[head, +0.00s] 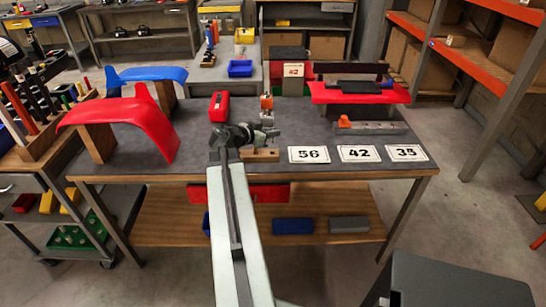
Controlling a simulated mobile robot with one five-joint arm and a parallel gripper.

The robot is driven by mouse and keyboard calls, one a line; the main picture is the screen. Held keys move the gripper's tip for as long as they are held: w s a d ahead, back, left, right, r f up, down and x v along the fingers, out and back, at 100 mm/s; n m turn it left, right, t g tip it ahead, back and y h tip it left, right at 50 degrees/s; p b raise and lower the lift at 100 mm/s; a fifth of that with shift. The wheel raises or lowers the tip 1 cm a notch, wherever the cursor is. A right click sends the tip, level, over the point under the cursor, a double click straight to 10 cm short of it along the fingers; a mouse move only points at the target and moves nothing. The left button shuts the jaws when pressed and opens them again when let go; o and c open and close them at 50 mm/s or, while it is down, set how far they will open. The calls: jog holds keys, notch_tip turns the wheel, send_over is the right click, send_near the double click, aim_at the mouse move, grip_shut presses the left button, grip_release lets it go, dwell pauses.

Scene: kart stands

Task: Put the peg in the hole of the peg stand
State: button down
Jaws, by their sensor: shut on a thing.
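My arm reaches over the grey-topped workbench, and my gripper (268,134) is above its front middle part. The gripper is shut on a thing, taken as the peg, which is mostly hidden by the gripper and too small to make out. A low wooden block (260,156), which looks like the base of the peg stand, lies on the bench just below the gripper. Its hole cannot be made out, and I cannot tell whether the peg touches the stand.
Number cards 56 (309,155), 42 (358,154) and 35 (406,153) lie to the right. A red fender (125,122) on wooden supports stands left. A red box (219,107) and a small orange-and-grey item (266,102) are behind the gripper. The bench's front edge is close.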

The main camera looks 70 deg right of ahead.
notch_tip(320, 180, down, 7)
jog(key=b, duration=0.5)
jog(key=shift+r, duration=0.4)
jog(key=c, duration=1.5)
grip_release()
jog(key=shift+p, duration=0.3)
